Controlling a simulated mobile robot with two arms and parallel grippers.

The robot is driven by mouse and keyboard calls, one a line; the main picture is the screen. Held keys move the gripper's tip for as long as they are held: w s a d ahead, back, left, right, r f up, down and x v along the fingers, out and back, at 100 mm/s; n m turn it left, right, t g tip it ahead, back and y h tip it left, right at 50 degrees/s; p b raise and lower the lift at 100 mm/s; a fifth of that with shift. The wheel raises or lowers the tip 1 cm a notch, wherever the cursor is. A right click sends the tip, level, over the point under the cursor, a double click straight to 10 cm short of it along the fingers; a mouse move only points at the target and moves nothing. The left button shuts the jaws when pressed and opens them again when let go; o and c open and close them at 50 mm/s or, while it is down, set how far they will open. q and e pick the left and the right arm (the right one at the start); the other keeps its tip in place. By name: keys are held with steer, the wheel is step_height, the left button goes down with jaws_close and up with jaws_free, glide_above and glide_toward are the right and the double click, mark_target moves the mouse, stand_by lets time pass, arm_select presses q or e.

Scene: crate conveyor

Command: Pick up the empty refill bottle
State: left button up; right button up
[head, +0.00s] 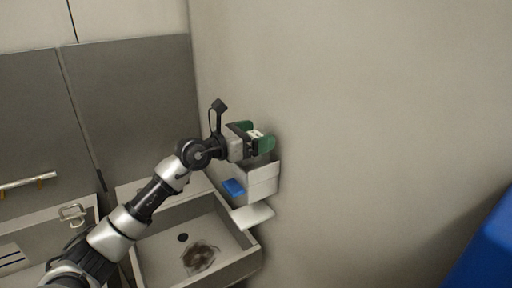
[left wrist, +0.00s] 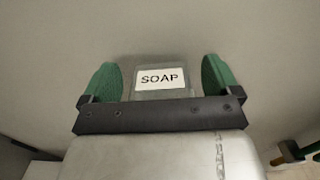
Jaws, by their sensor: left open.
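A see-through grey bottle (left wrist: 158,62) with a white label reading SOAP shows in the left wrist view, between the two green fingers of my left gripper (left wrist: 160,72). A gap shows on each side of it, and the fingers look apart from it. In the head view my left gripper (head: 262,141) is open at the wall, just above a white box (head: 262,184). A small white patch shows between its fingers there, but the bottle itself is hard to make out. I cannot tell the liquid level. My right gripper is not in view.
A blue block (head: 233,187) sits at the white box's left side, with a white ledge (head: 252,216) below. A sink (head: 228,262) with a dark stain lies under my left arm. Bare wall fills the right; a blue object (head: 487,250) stands at the lower right.

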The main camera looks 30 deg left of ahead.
arm_select(q)
steer(key=shift+w+d, duration=0.1)
steer(key=shift+w, duration=0.1)
steer(key=shift+s, duration=0.15)
steer(key=shift+c, duration=1.2)
steer(key=c, duration=1)
